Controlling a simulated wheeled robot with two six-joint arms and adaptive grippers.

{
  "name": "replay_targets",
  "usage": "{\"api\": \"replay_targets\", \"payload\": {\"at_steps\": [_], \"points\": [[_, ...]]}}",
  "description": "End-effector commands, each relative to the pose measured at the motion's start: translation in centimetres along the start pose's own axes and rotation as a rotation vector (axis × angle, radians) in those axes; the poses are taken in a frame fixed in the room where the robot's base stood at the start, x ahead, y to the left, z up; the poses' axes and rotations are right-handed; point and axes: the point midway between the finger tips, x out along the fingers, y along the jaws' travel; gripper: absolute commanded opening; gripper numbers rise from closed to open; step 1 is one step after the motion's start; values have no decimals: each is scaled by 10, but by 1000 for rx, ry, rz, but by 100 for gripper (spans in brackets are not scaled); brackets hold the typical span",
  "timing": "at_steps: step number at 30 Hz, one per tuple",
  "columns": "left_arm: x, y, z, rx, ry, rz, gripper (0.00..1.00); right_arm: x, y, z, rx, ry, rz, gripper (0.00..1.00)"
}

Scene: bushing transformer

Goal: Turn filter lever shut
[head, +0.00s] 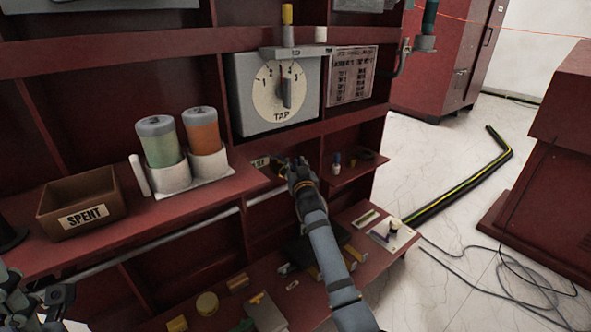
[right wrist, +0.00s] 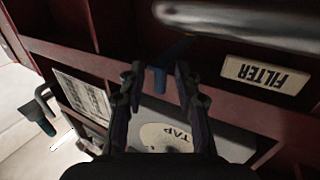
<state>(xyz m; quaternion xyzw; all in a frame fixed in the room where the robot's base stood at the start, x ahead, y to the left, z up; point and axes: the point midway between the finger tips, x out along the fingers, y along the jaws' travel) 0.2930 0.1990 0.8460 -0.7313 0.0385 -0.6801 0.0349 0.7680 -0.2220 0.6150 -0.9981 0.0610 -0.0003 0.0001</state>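The FILTER label (right wrist: 267,74) shows upside down in the right wrist view, beside a grey pipe (right wrist: 250,14). A small blue lever (right wrist: 160,79) shows between the fingertips of my right gripper (right wrist: 157,76). The fingers stand apart on either side of it, and I see no clear contact. In the head view my right gripper (head: 297,170) is at the shelf recess below the TAP dial, just right of the small FILTER label (head: 260,162); it hides the lever there. My left gripper (head: 38,302) is partly visible at the bottom left, its fingers unclear.
The TAP dial box (head: 279,90) is above my right gripper. Two capped jars, green (head: 162,145) and orange (head: 202,131), and a SPENT box (head: 82,203) stand on the left shelf. A lower shelf holds several small items.

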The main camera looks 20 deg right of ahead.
Motion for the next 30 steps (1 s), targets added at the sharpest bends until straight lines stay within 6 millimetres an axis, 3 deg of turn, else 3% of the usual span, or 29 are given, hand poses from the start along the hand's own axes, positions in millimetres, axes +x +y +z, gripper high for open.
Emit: {"api": "replay_targets", "payload": {"at_steps": [10,17,30], "points": [[-2,0,0,2,0,0,40,5,0,-1,0,0,0,32],[-2,0,0,2,0,-1,40,5,0,0,0,0,0,0],[-1,0,0,2,-1,-1,40,5,0,0,0,-1,0,0]]}}
